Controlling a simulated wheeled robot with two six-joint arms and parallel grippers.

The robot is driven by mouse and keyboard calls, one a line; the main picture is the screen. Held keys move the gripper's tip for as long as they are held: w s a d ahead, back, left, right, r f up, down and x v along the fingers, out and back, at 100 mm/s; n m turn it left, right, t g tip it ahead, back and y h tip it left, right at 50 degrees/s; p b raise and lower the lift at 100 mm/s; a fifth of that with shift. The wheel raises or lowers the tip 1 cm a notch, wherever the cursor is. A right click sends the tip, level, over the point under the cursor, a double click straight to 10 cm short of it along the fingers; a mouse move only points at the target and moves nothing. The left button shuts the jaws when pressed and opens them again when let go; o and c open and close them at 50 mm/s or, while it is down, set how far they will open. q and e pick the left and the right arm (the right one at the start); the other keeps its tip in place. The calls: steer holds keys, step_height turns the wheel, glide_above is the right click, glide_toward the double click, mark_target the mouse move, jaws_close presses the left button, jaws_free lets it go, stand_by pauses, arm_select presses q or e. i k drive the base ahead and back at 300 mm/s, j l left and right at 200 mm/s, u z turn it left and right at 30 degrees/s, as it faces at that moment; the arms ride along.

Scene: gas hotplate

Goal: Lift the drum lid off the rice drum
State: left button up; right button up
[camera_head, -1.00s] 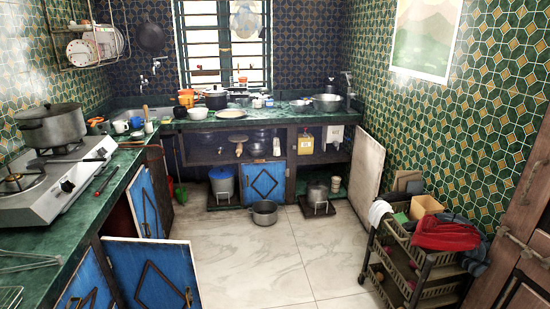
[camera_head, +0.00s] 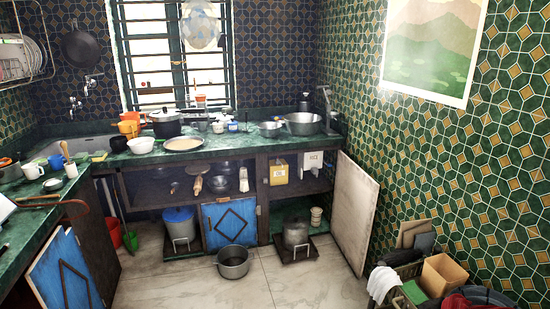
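Two lidded containers stand low under the back counter, and I cannot tell for sure which is the rice drum. The lid on the blue drum looks seated. Neither of my grippers is in view.
A grey pot (camera_head: 233,263) sits on the floor before a blue cabinet door (camera_head: 230,224). An open pale door panel (camera_head: 353,212) stands right of the steel container. A loaded trolley (camera_head: 400,290) is at the lower right. The tiled floor (camera_head: 290,285) is mostly clear.

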mark_target(294, 222)
steer(key=i, duration=1.75)
